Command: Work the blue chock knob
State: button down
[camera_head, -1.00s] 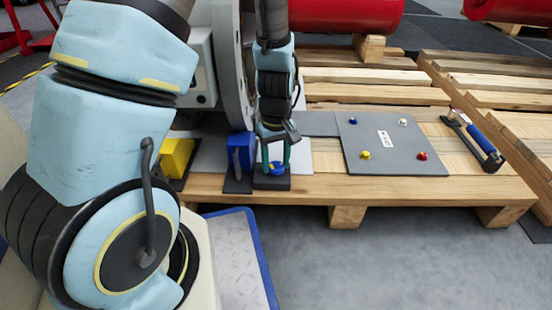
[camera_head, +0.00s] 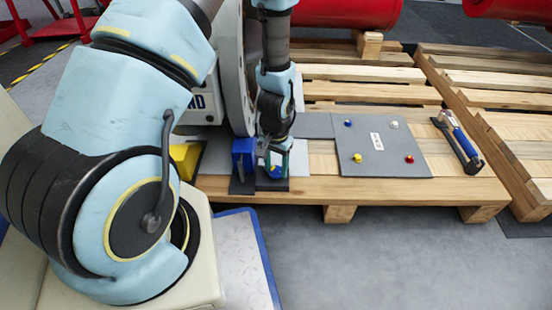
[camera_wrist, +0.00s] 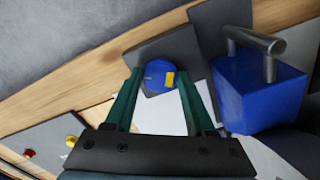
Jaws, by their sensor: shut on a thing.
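The blue chock knob (camera_wrist: 155,78) is round with a yellow mark and sits over a dark plate. In the head view the knob (camera_head: 275,171) is low at the pallet's front edge, partly hidden by my gripper. My gripper (camera_wrist: 159,72) has its green fingers on either side of the knob and is shut on it. In the head view my gripper (camera_head: 276,160) points down at the knob. Right beside it stands a blue block (camera_head: 243,152) on its own dark plate; in the wrist view the block (camera_wrist: 262,95) shows a grey bar handle on top.
A grey board (camera_head: 375,155) with small coloured knobs lies to the right on the wooden pallet (camera_head: 300,190). A blue-handled tool (camera_head: 458,140) lies beyond it. A yellow block (camera_head: 186,160) is at the left. A large grey flange (camera_head: 238,75) rises just behind my gripper.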

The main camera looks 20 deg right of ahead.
aim_at(276, 170)
jog(key=m+p, duration=0.4)
jog(key=m, duration=0.1)
jog(key=shift+r+m, duration=0.2)
jog(key=shift+m, duration=0.1)
jog(key=shift+f+m+p, duration=0.15)
jog(key=shift+m+p, duration=1.55)
jog(key=shift+m, duration=0.6)
jog(key=shift+c, duration=1.2)
grip_release()
notch_tip(276, 170, up, 11)
jog(key=p, duration=0.3)
jog(key=shift+f+p, duration=0.15)
jog(key=shift+p, duration=0.2)
